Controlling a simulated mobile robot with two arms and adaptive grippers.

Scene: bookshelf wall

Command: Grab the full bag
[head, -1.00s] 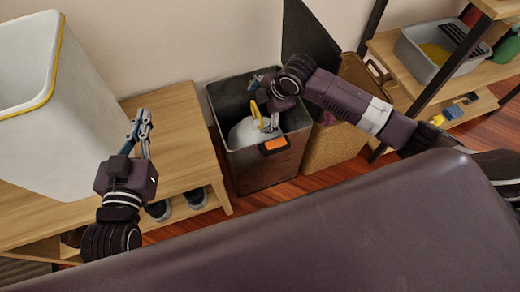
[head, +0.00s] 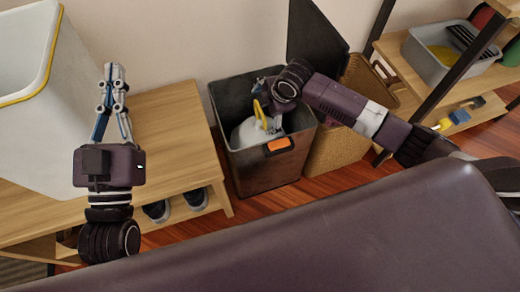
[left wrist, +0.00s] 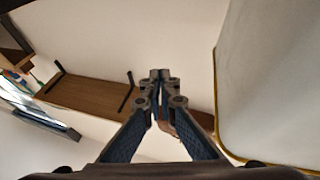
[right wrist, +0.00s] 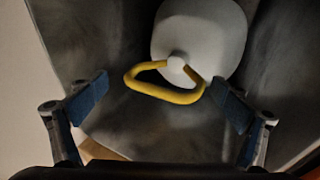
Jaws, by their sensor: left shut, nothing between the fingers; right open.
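The full bag (head: 248,133) is white and rounded, with a yellow loop handle (right wrist: 165,90) at its top. It sits inside the open dark grey bin (head: 265,170). My right gripper (right wrist: 160,92) is open inside the bin, its fingers on either side of the yellow loop and apart from it. In the head view the right gripper (head: 266,110) is partly hidden by its wrist. My left gripper (head: 114,72) is shut and empty, raised above the wooden bench beside the white container. It also shows shut in the left wrist view (left wrist: 158,76).
A tall white container with a yellow rim (head: 30,100) stands on the wooden bench (head: 180,130), with dark shoes (head: 175,205) below. A wicker basket (head: 335,150) stands right of the bin. A shelf with a grey tub (head: 440,60) is at the right.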

